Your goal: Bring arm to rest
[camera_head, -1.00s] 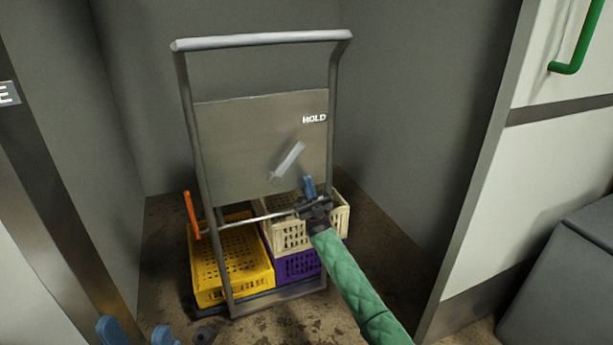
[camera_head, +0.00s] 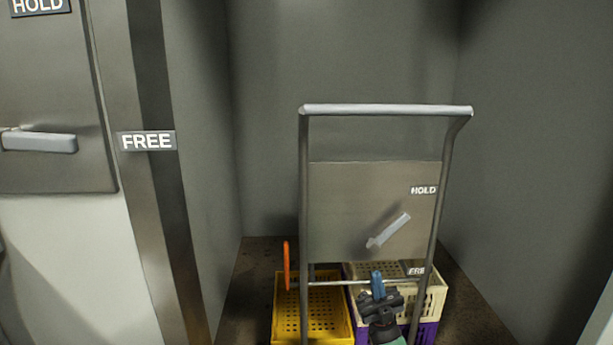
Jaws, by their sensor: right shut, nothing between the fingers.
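My right gripper (camera_head: 378,283), with blue fingers and a dark body, shows at the lower right in front of the trolley. It is shut and holds nothing; I cannot tell whether it touches the trolley's crossbar. The bit of green sleeve below it is my right arm, mostly out of the frame. My left gripper is not in view.
A trolley (camera_head: 304,200) with a grey panel (camera_head: 350,205) and pale lever (camera_head: 388,231) stands in a grey-walled bay. It carries a yellow crate (camera_head: 315,311) and a beige crate (camera_head: 433,303) on a purple one (camera_head: 427,332). An orange handle (camera_head: 287,266) and FREE sign (camera_head: 147,141) are left.

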